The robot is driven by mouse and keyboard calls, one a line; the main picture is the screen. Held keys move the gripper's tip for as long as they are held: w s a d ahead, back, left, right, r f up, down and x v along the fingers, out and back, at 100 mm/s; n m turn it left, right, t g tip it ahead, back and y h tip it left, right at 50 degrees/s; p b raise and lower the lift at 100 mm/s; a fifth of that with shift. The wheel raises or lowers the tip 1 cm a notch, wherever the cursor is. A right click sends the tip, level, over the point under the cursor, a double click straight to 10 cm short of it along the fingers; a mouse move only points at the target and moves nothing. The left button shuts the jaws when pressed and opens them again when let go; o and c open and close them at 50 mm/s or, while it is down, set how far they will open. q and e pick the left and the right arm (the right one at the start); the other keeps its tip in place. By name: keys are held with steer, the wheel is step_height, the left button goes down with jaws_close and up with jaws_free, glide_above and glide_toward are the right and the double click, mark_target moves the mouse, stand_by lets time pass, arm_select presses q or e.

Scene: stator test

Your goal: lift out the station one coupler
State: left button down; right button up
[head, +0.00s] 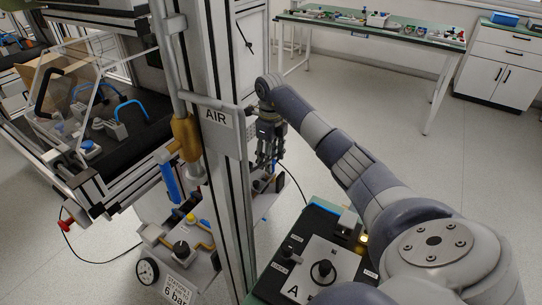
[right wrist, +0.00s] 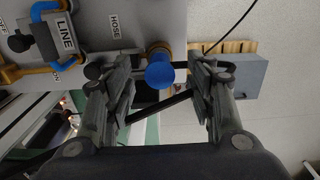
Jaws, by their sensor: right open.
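A round blue part with a brass-coloured collar, which looks like the coupler (right wrist: 160,72), sits at a panel (right wrist: 120,12) labelled HOSE in the right wrist view. My right gripper (right wrist: 163,92) is open, with one finger on each side of the blue part. I cannot tell whether either finger touches it. In the head view my right gripper (head: 266,145) points down beside the column with the AIR plate (head: 216,122). The coupler is hidden there behind the column and gripper. My left gripper is not in view.
A LINE block (right wrist: 65,38) with a blue hose is left of the HOSE label. A black panel (head: 320,225) with knobs is at the front. A green bench (head: 370,28) is far back; open floor lies between.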

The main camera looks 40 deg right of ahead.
jaws_close()
steer(key=shift+r, duration=0.1)
